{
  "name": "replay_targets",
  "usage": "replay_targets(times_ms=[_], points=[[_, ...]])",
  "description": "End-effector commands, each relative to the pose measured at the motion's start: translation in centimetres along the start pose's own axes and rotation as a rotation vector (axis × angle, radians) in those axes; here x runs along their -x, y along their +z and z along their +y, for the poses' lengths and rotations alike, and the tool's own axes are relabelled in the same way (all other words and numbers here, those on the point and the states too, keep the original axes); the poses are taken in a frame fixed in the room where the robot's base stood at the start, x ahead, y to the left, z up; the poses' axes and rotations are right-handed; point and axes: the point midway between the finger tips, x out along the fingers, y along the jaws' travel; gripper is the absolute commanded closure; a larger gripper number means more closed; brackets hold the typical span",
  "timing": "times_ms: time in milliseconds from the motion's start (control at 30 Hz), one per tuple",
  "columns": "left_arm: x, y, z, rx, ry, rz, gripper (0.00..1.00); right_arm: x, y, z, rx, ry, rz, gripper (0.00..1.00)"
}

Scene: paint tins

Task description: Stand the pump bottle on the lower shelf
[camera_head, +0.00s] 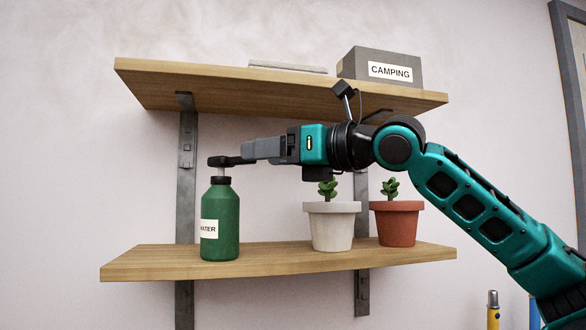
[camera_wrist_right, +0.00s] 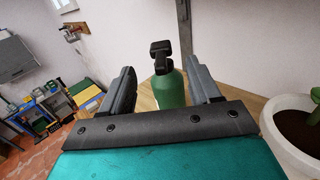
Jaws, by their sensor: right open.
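The pump bottle (camera_head: 222,225) is green with a dark pump head and a white label ending in "ATER". It stands upright on the lower shelf (camera_head: 145,262), near its left end. My right gripper (camera_head: 250,152) is open and level with the pump head, just right of it. In the right wrist view the bottle (camera_wrist_right: 170,90) shows in the gap between the two fingers; whether a finger touches it I cannot tell. My left gripper is not in view.
A white pot with a plant (camera_head: 331,228) and a terracotta pot with a plant (camera_head: 397,224) stand right of the bottle. The upper shelf (camera_head: 200,85) is above my gripper, with a grey CAMPING box (camera_head: 355,65). Bare shelf lies left of the bottle and between it and the white pot.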

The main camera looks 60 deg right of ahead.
Motion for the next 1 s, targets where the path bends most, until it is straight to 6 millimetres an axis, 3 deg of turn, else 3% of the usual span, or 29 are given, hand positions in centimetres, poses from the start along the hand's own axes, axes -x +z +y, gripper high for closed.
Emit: replay_targets(times_ms=[133,333,1000], points=[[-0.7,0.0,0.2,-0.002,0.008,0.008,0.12,2.2,-0.1,0.0,0.000,-0.001,-0.005,0.38],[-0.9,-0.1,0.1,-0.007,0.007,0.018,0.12,3.8,-0.1,0.0,0.000,0.000,-0.001,0.38],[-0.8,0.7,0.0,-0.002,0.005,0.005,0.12,4.0,0.0,0.0,-0.001,0.000,0.001,0.38]])
